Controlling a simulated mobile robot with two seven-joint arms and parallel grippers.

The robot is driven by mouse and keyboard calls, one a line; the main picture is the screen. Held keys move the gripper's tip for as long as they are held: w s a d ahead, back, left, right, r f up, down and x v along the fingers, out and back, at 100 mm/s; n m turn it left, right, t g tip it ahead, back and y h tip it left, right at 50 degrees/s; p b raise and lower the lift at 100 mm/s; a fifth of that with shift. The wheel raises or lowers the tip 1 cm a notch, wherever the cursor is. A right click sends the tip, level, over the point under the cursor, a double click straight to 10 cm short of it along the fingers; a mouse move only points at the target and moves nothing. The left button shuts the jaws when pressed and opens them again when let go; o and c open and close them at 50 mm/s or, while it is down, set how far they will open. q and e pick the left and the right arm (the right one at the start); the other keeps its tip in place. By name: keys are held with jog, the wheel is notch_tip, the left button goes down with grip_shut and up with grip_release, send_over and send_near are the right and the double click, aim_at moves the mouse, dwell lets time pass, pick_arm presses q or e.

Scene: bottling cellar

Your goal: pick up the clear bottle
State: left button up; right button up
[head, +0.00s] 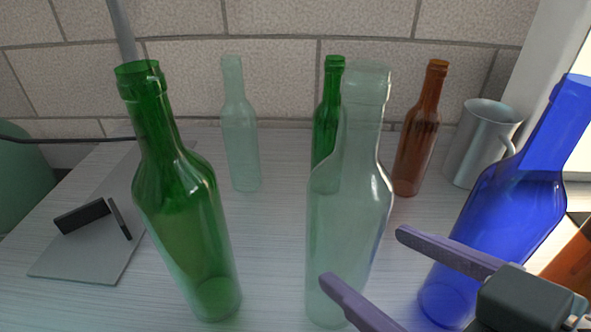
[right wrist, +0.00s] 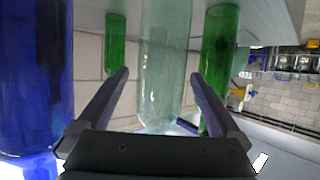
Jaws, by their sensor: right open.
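A large clear, slightly greenish bottle (head: 345,215) stands upright at the front middle of the table. A smaller clear bottle (head: 240,140) stands farther back on the left. My right gripper (head: 366,258) is open, with its two purple fingers at the lower part of the large clear bottle. In the right wrist view, which is upside down, the large clear bottle (right wrist: 164,60) shows between the open fingers (right wrist: 158,76). I cannot tell whether either finger touches the glass. My left gripper is not in view.
A large green bottle (head: 185,220) stands left of the clear one, and a tilted-looking blue bottle (head: 510,205) stands close on the right. Behind are a small green bottle (head: 325,125), a brown bottle (head: 417,140) and a metal mug (head: 483,140). A grey plate (head: 90,258) lies at left.

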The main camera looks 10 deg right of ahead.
jog(key=shift+b+x, duration=0.45)
jog(key=shift+x, duration=2.75)
jog(key=shift+s+a+r, duration=0.1)
jog(key=shift+a, duration=0.05)
grip_shut()
